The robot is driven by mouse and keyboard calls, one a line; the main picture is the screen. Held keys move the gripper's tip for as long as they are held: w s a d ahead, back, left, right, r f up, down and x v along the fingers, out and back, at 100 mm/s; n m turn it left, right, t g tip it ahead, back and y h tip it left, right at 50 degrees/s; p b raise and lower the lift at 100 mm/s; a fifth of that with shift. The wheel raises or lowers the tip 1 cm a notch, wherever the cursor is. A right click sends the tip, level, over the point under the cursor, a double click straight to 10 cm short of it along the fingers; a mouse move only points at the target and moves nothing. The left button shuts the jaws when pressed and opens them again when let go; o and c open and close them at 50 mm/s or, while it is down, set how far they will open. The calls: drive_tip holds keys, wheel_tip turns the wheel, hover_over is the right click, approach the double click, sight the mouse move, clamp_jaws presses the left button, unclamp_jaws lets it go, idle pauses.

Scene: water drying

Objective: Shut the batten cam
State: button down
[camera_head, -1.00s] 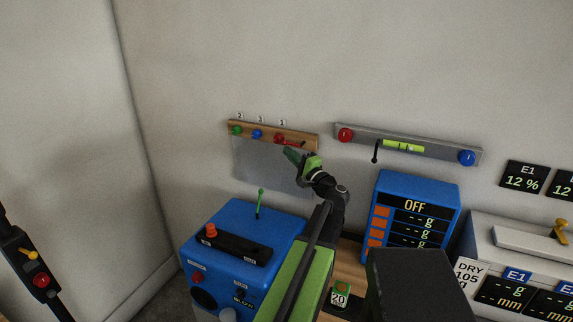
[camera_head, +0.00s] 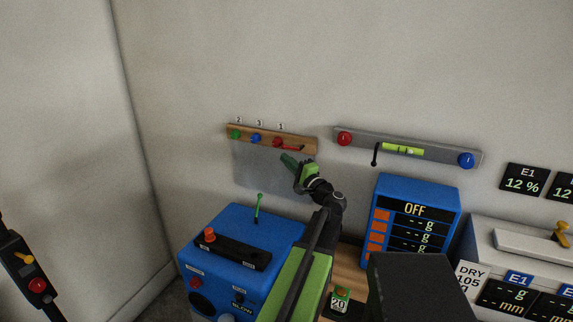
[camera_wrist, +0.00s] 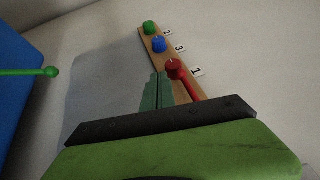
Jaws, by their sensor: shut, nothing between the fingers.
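A wooden batten (camera_head: 247,133) is fixed to the wall and carries green (camera_head: 235,134), blue (camera_head: 256,138) and red (camera_head: 277,142) knobs. A red lever (camera_head: 293,147) runs from the red knob along the batten to the right. In the wrist view the red lever (camera_wrist: 189,85) slants down from the red knob and passes behind my gripper's body, so its end is hidden. My gripper (camera_head: 288,160) is shut and empty, just below the lever in the head view. In the wrist view its green fingers (camera_wrist: 157,92) lie together left of the lever; contact cannot be told.
A grey sheet (camera_head: 262,168) hangs below the batten. A blue box (camera_head: 225,225) with a green-tipped stick (camera_head: 259,208) stands below left. A grey rail (camera_head: 365,141) with a level vial is on the wall at right, above a blue OFF display (camera_head: 410,185).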

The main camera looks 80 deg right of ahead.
drive_tip(key=s+a+f+b, duration=0.5)
drive_tip(key=s+a+f, duration=0.1)
drive_tip(key=a, duration=0.1)
drive_tip(key=shift+a+f, duration=0.2)
drive_tip(key=shift+f, duration=0.1)
